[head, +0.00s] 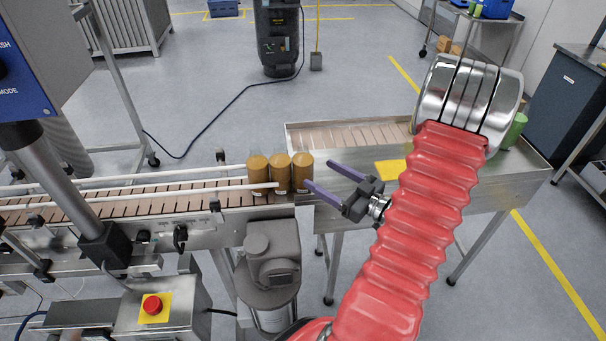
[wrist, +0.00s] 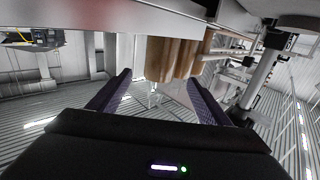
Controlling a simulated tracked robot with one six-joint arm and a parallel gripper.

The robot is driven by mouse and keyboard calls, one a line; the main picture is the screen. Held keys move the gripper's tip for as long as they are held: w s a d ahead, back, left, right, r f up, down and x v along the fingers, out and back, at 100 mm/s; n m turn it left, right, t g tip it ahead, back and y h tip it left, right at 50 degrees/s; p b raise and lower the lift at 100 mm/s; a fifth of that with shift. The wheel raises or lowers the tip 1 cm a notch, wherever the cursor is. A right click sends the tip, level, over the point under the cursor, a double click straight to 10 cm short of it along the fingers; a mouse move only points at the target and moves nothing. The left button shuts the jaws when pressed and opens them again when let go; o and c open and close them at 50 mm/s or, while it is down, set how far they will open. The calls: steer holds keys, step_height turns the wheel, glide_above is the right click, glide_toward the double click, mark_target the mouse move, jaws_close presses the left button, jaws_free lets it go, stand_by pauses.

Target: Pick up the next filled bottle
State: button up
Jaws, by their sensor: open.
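Three filled bottles with amber-brown contents stand upright in a row at the right end of the conveyor: a left one (head: 257,174), a middle one (head: 279,174) and a right one (head: 302,172). My gripper (head: 320,175), with two purple fingers, is open and empty just right of the right bottle, pointing left at it. Whether the near finger touches that bottle is unclear. In the wrist view my gripper (wrist: 158,92) has its fingers spread, with the brown bottles (wrist: 172,62) beyond the tips, overlapping one another.
The conveyor (head: 130,203) has guide rails along both sides. A metal table (head: 440,205) with a raised rim stands to the right, with a yellow patch (head: 391,169) on it. A green object (head: 515,130) is partly hidden behind my arm. A grey motor unit (head: 270,262) sits below the bottles.

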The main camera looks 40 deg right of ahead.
mark_target(312, 168)
steer(key=shift+w, duration=0.25)
steer(key=shift+w+a+r, duration=0.1)
steer(key=shift+w+a, duration=0.1)
steer(key=shift+w, duration=1.05)
steer(key=shift+w+a+r, duration=0.1)
steer(key=shift+w+a, duration=0.05)
steer(key=shift+w, duration=1.1)
steer(key=shift+c, duration=0.4)
steer(key=c, duration=1.4)
